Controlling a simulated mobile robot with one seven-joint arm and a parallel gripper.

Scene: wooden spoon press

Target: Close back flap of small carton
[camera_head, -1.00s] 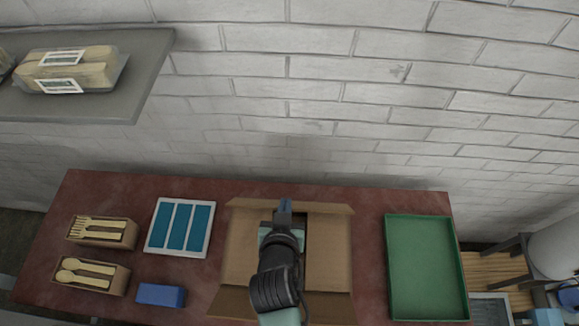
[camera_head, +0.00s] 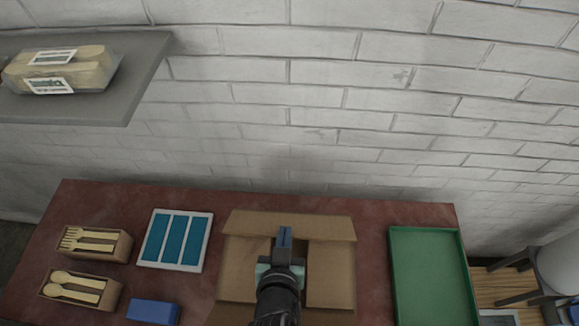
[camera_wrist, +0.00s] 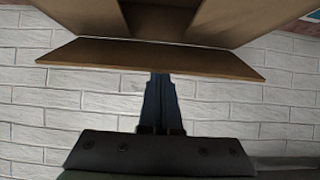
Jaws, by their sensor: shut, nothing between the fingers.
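The small brown carton (camera_head: 240,275) stands on the red table with its top open in the middle. Its back flap (camera_head: 320,228) shows as a broad strip along the far side, toward the wall. In the wrist view the back flap (camera_wrist: 100,54) spans most of the width, with the carton's panels (camera_wrist: 230,20) behind it. My arm hides part of the carton's near side.
A green tray (camera_head: 395,275) stands to the right. To the left are a white-framed blue panel (camera_head: 175,240), boxes of wooden forks (camera_head: 97,247) and spoons (camera_head: 77,297), and a blue block (camera_head: 153,312). A grey shelf (camera_head: 140,75) juts out at upper left.

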